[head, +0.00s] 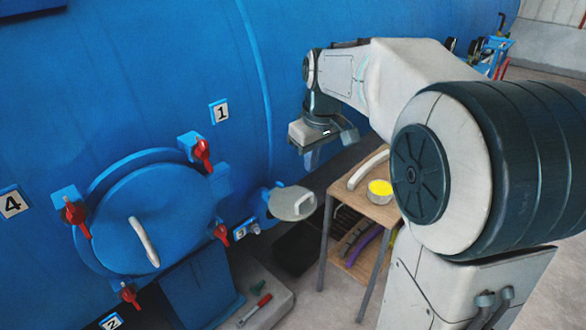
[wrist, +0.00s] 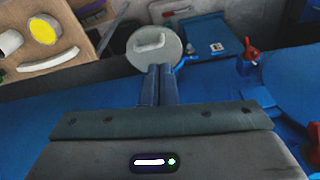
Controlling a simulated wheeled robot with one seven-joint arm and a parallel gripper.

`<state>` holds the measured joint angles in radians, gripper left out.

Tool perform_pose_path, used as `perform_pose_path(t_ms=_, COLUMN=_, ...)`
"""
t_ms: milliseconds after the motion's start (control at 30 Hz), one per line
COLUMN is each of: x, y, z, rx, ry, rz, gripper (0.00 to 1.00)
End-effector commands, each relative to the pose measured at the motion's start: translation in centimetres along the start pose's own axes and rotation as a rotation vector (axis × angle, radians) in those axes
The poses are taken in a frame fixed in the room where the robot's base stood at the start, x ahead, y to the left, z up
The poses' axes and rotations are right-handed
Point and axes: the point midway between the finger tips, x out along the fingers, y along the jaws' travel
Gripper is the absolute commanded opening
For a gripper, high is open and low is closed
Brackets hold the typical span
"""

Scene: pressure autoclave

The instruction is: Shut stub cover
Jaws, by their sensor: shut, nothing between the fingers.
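The stub cover (head: 290,204) is a round grey disc with a pale handle, beside a small blue stub (head: 266,207) on the tank's side. How far it stands from the stub's mouth is hard to tell. In the wrist view the cover (wrist: 154,50) lies just beyond my fingertips, its handle facing the camera. My gripper (head: 309,165) hangs above the cover, pointing down, shut and empty; in the wrist view its fingers (wrist: 158,72) are together and overlap the cover's near edge. I cannot tell whether they touch it, but the head view suggests a gap.
A small wooden table (head: 358,201) right of the cover holds a curved white handle (head: 368,167) and a yellow-topped cylinder (head: 380,191). A large round blue door (head: 150,220) with red clamps is at left. A red marker (head: 263,301) lies on a grey block below.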

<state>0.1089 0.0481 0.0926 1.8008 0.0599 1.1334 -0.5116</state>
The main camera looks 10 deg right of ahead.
Motion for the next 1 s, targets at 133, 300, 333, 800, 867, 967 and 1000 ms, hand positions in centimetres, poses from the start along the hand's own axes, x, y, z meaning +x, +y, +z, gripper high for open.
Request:
perform_pose_path(t_ms=133, x=0.7, y=2.2, z=-3.4, rx=-0.092, ry=-0.003, rz=-0.031, gripper=0.00)
perform_pose_path(t_ms=300, x=1.1, y=3.2, z=-5.1, rx=-0.145, ry=-0.001, rz=-0.049, gripper=0.00)
perform_pose_path(t_ms=333, x=1.2, y=3.2, z=-5.2, rx=-0.149, ry=-0.001, rz=-0.050, gripper=0.00)
perform_pose_path(t_ms=800, x=9.1, y=2.9, z=-5.1, rx=-0.151, ry=-0.004, rz=-0.053, gripper=0.00)
perform_pose_path(t_ms=867, x=10.4, y=2.9, z=-5.1, rx=-0.151, ry=-0.004, rz=-0.053, gripper=0.00)
perform_pose_path(t_ms=967, x=12.0, y=2.9, z=-4.8, rx=-0.149, ry=-0.003, rz=-0.051, gripper=0.00)
perform_pose_path(t_ms=1000, x=12.5, y=2.9, z=-4.5, rx=-0.149, ry=-0.003, rz=-0.051, gripper=0.00)
